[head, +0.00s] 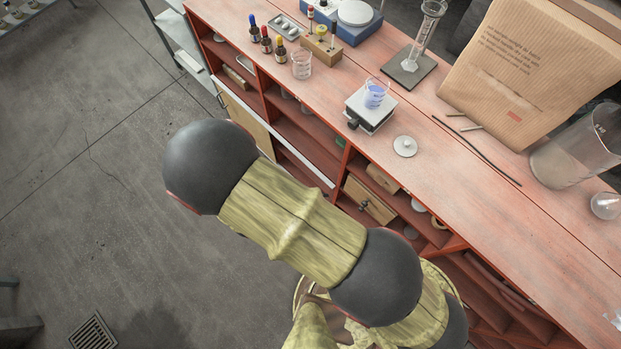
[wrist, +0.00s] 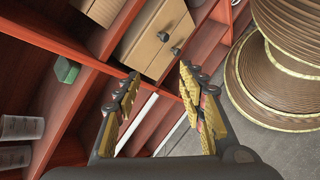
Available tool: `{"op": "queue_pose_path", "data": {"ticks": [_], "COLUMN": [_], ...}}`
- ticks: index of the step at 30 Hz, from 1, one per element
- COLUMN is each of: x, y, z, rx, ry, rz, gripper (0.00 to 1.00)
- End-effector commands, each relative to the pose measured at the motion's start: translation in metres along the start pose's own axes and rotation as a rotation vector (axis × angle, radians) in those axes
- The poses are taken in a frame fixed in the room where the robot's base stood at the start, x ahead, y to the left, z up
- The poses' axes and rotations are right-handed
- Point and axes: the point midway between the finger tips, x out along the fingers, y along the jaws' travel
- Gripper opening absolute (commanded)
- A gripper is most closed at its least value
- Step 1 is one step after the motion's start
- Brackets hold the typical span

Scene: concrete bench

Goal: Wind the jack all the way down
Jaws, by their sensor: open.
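The jack (head: 378,117) is a small light-coloured block with a flat top, standing on the red bench in the head view. A dark knob (head: 352,124) shows on its near left side. A small beaker (head: 376,93) with blue-violet liquid stands upright on its top. My gripper (wrist: 158,80) is open and empty in the wrist view, with its fingers pointing at the shelving under the bench top. It is apart from the jack, which is not in the wrist view. In the head view I cannot make out the gripper's fingers.
The red bench top (head: 455,205) has clear room near its front edge. A round pale lid (head: 405,146) lies right of the jack, and dark rods (head: 478,150) lie behind it. An empty beaker (head: 301,64) stands to the left. Wooden drawers (wrist: 150,42) face my gripper.

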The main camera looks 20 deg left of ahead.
Motion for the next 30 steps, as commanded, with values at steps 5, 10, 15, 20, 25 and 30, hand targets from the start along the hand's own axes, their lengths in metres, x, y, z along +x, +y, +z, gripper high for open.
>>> {"op": "queue_pose_path", "data": {"ticks": [5, 10, 15, 20, 25, 30], "x": [-0.001, -0.003, -0.004, -0.004, -0.002, -0.004], "y": [-0.023, -0.036, -0.041, -0.042, -0.042, -0.03], "z": [-0.012, -0.019, -0.022, -0.023, -0.024, -0.031], "rx": [0.107, 0.174, 0.201, 0.203, 0.204, 0.246], "ry": [0.037, 0.057, 0.064, 0.065, 0.064, 0.092], "rz": [-0.088, -0.141, -0.162, -0.164, -0.165, -0.174], "gripper": [0.4, 0.4, 0.4, 0.4, 0.4, 0.4]}}
